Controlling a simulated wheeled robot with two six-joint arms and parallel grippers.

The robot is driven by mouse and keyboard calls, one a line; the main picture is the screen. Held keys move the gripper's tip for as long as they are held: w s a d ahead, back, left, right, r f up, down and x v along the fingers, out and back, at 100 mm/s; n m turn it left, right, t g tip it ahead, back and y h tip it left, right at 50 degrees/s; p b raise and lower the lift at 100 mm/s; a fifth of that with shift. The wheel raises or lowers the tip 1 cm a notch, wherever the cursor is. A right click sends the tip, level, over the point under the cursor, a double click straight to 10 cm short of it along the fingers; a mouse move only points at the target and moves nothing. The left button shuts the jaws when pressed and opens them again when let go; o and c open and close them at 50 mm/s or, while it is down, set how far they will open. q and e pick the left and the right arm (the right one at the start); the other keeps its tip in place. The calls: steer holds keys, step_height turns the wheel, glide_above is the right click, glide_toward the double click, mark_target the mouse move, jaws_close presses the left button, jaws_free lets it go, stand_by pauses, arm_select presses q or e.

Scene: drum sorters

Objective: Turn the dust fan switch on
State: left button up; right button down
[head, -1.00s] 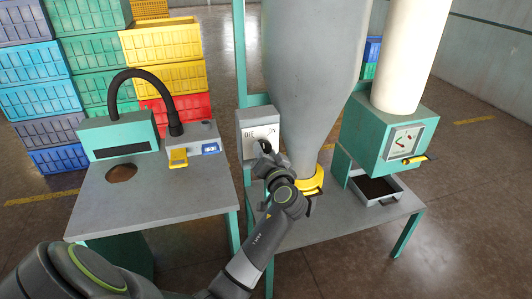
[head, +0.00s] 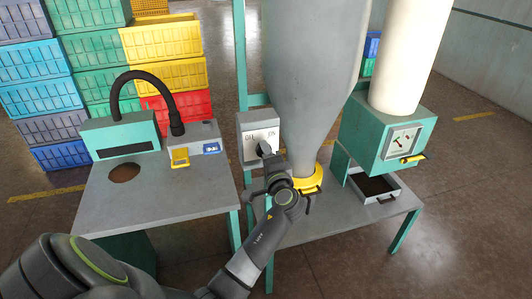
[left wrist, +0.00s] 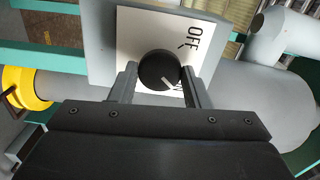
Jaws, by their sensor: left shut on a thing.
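The dust fan switch is a grey box (head: 257,125) with a white plate lettered OFF and ON, mounted on a green post left of the big grey cone. In the head view my left gripper (head: 268,158) is at the switch plate and hides much of the knob. My right gripper is not in view.
The grey cone (head: 312,80) with a yellow collar (head: 312,181) stands close right of my wrist. A green gauge box (head: 370,140) hangs above a tray (head: 395,192) farther right. A grey table (head: 95,212) with a black hose stands left. Stacked crates (head: 180,75) fill the back left.

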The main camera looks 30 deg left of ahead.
arm_select(q)
steer(key=shift+m, duration=0.6)
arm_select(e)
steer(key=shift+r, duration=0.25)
arm_select(q)
steer(key=o, duration=1)
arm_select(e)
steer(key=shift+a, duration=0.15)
arm_select(q)
steer(key=shift+f, duration=0.1)
